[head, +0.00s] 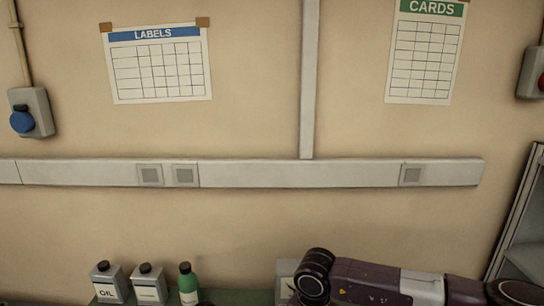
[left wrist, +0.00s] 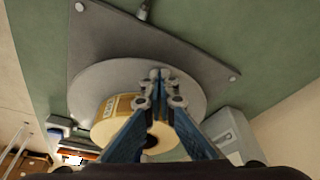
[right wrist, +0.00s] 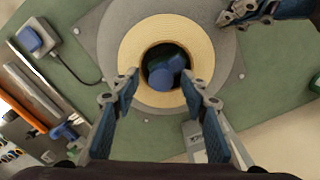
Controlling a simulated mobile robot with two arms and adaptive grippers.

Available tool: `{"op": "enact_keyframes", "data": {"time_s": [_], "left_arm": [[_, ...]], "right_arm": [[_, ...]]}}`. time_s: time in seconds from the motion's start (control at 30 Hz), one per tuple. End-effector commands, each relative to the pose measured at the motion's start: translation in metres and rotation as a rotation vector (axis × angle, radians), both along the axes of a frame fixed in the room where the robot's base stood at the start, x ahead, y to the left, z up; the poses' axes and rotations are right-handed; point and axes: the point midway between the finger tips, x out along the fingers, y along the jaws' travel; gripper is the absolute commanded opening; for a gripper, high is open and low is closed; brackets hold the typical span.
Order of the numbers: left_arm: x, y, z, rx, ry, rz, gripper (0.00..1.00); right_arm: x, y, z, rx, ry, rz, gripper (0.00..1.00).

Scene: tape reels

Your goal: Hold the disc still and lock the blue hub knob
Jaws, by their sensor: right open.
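The grey disc (right wrist: 110,40) carries a tan tape roll (right wrist: 135,47), seen nearly face-on in the right wrist view. The blue hub knob (right wrist: 163,73) sits inside the roll's dark centre opening. My right gripper (right wrist: 160,75) is open, with its fingertips on either side of the knob in the picture; I see no contact. My left gripper (left wrist: 160,76) has its fingertips together over the disc (left wrist: 95,85) and partly hides the tape roll (left wrist: 117,110). In the right wrist view the left fingertips (right wrist: 226,17) overlap the disc's rim; contact cannot be told.
The disc sits over a grey plate (left wrist: 100,35) on a green bench top (left wrist: 265,35). A blue-capped box (right wrist: 35,38) with a cable and several tools lie left in the right wrist view. OIL can (head: 107,284) and green bottle (head: 188,284) stand along the wall.

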Motion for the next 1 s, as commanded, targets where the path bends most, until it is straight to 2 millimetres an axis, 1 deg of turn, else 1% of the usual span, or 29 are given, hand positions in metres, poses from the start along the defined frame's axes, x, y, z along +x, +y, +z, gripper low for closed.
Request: {"op": "enact_keyframes", "data": {"time_s": [0.03, 0.17, 0.43, 0.73, 1.0], "left_arm": [[-0.0051, 0.0028, -0.0079, 0.011, 0.016, 0.0, 0.0], [-0.0051, 0.0029, -0.008, 0.011, 0.016, 0.0, 0.0], [-0.005, 0.0029, -0.008, 0.011, 0.016, 0.0, 0.0], [-0.005, 0.0029, -0.008, 0.01, 0.016, 0.001, 0.0], [-0.0049, 0.003, -0.008, 0.011, 0.015, 0.001, 0.0]], "right_arm": [[0.0002, -0.0001, -0.0008, 0.0, 0.0, 0.029, 0.41], [0.0002, 0.0, -0.0008, 0.001, -0.001, 0.058, 0.41], [0.0003, 0.0001, -0.0013, 0.001, -0.001, 0.055, 0.41], [0.0004, 0.0002, -0.0079, 0.0, -0.001, 0.054, 0.41], [0.0004, 0.0002, -0.0088, 0.0, -0.001, 0.054, 0.41]]}}
